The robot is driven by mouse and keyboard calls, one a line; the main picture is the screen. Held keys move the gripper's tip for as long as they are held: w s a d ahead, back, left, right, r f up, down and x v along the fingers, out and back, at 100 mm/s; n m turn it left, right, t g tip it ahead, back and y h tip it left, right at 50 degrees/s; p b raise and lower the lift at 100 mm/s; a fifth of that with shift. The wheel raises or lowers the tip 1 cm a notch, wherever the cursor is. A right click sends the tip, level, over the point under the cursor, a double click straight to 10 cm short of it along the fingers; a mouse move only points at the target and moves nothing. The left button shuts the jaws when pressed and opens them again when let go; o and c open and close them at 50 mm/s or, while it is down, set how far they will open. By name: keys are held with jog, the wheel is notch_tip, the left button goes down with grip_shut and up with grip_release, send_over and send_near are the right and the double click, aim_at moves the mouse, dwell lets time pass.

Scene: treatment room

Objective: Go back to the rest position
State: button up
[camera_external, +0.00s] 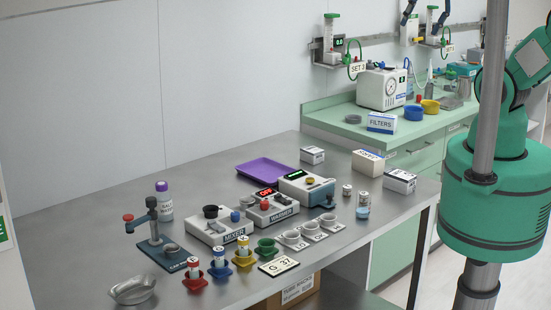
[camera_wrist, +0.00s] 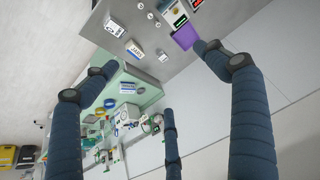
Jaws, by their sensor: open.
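My gripper (camera_wrist: 155,65) is open and empty in the wrist view, its three dark blue fingers spread apart with nothing between them. Its view takes in the steel table (camera_wrist: 165,60) and the green counter from above, tilted. In the external view two dark blue finger parts (camera_external: 423,17) show at the top edge, above the back counter; the rest of the gripper is out of frame. My green arm stands at the right. No finger appears to touch anything.
The steel table (camera_external: 75,232) holds a mixer (camera_external: 218,229), a warmer (camera_external: 270,213), a purple tray (camera_external: 267,175), small cups, coloured vial stands and boxes. The green counter (camera_external: 345,127) behind bears a white device (camera_external: 382,90) and coloured rings. Wall-mounted sets hang above it.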

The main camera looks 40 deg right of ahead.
notch_tip(320, 180, down, 16)
jog(key=b, duration=1.6)
